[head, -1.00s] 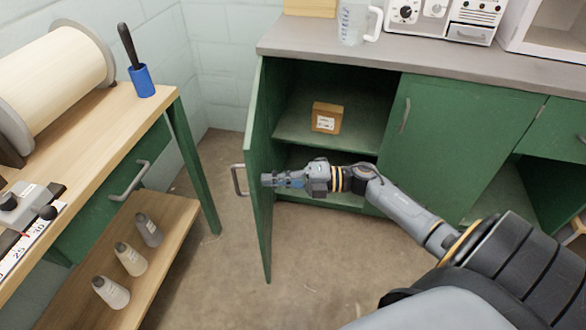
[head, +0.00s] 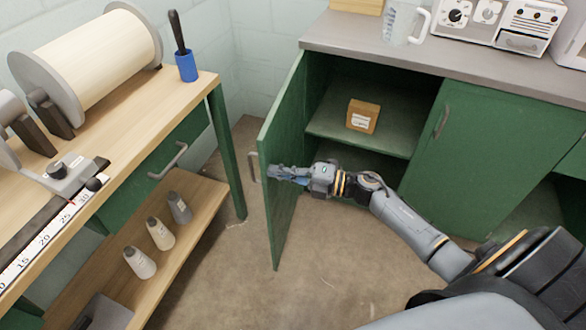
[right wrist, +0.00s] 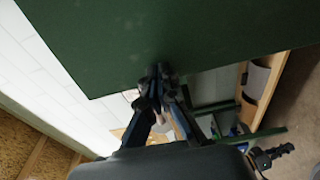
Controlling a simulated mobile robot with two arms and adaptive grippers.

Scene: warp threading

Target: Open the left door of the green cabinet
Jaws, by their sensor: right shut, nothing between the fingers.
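The green cabinet (head: 425,150) stands on the right in the head view. Its left door (head: 281,165) is swung wide open on its left side, with a grey handle (head: 253,167) on its outer face. My right gripper (head: 274,173) is shut and empty, with its fingertips at the inner face of that door near its free edge; it looks to be touching or very close. In the right wrist view the shut fingers (right wrist: 160,75) meet the dark green door panel (right wrist: 165,40).
A small wooden box (head: 362,116) sits on the cabinet's inner shelf. The right door (head: 490,160) is shut. A wooden workbench (head: 150,100) with a large spool (head: 90,60) stands at left, its leg close to the open door. Several cones (head: 160,233) are on its lower shelf.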

